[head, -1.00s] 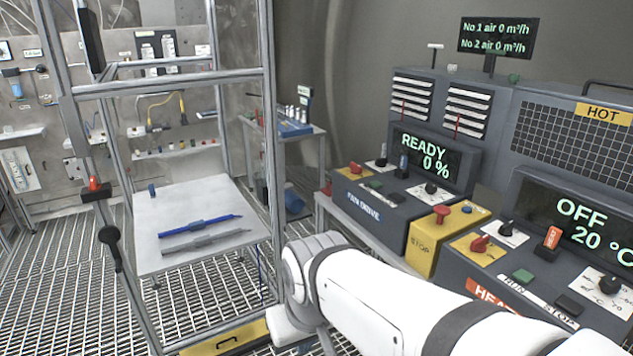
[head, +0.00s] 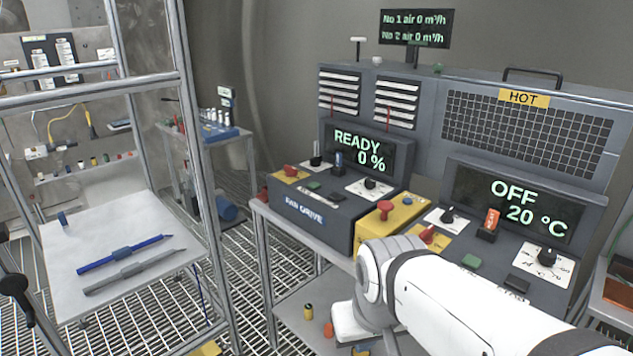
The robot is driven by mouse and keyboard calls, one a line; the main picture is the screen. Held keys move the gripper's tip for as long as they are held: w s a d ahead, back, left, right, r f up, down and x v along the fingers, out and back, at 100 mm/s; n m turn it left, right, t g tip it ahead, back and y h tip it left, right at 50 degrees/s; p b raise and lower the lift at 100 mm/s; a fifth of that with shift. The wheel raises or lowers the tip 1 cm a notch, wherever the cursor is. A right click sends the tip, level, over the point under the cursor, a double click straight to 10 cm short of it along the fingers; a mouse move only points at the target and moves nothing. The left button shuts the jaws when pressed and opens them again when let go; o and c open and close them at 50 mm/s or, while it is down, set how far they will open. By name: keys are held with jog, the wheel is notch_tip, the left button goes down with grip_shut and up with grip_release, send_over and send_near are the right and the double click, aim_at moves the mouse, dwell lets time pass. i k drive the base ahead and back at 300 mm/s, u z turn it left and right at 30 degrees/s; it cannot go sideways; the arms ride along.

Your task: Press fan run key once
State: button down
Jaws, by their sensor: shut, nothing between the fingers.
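The fan drive box (head: 302,210) stands on the bench right of centre, with "FAN DRIVE" on its front. Its display (head: 360,150) reads READY 0 %. A small green key (head: 313,185) and a dark key (head: 338,197) sit on its sloped top, with a pale label strip beside them too small to read. I take the green one as the run key. It is uncovered and nothing touches it. My white arm crosses the lower right, in front of the heater box. My gripper is not visible; the arm's far end bends down near the bench front.
The heater box has an OFF 20 °C display (head: 518,200) and a similar green key (head: 471,261). A yellow stop box (head: 400,215) with a red button stands between the boxes. A metal frame and a table (head: 95,245) with blue and grey tools stand left.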

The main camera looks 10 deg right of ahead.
aim_at(314, 185)
jog(key=i, duration=1)
jog(key=z, duration=0.1)
